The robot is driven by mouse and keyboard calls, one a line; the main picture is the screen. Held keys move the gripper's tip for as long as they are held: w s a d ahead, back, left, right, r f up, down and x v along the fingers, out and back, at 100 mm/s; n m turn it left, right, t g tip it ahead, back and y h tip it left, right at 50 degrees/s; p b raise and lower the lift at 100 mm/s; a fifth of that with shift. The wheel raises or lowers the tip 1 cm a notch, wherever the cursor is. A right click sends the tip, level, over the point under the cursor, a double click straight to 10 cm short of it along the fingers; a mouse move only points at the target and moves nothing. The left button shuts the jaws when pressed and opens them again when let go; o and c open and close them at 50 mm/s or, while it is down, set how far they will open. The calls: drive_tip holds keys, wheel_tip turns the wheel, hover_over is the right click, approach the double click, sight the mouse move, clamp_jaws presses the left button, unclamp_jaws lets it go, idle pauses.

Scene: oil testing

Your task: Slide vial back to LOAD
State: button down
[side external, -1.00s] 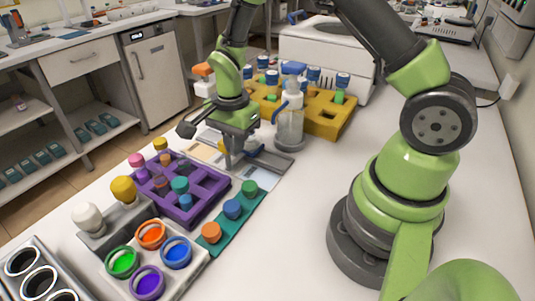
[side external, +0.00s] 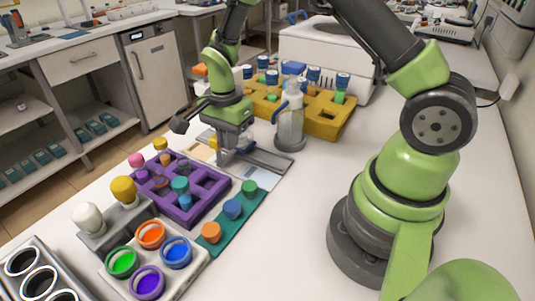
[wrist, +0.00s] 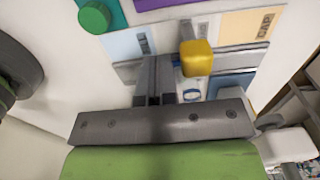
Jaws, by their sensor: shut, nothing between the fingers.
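The vial with a yellow cap (wrist: 197,58) stands at the grey slide track (wrist: 235,57) in the wrist view. Its yellow cap also shows beside the fingers in the side view (side external: 213,142). My gripper (wrist: 155,80) is shut and empty, with its fingers down at the track, just left of the vial in the wrist view. I cannot tell whether the fingers touch the vial. In the side view my gripper (side external: 222,160) is low over the track, and the vial's lower part is hidden. A pale blue pad (wrist: 122,42) with a small dark label lies left of the vial.
A purple rack (side external: 205,207) and a green strip (side external: 222,228) with coloured caps lie in front of the track. A clear bottle (side external: 290,125) stands close behind my gripper, before the yellow rack (side external: 325,122). The table right of the track is clear.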

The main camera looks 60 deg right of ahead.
wheel_tip(320, 180, up, 7)
idle(0.7)
drive_tip(key=s+a+r+n+t, duration=0.25)
drive_tip(key=s+r+n, duration=0.4)
drive_tip(key=r, duration=0.55)
drive_tip(key=s+r+n+t+y, duration=0.1)
drive_tip(key=s+r+n+t, duration=0.1)
drive_tip(key=s, duration=0.4)
drive_tip(key=s+a+r+n+t+y, duration=0.1)
drive_tip(key=s+r+n+t, duration=0.1)
drive_tip(key=s+n, duration=0.3)
drive_tip(key=shift+s+a+t, duration=0.15)
drive_tip(key=shift+s+t, duration=0.2)
drive_tip(key=shift+s, duration=0.05)
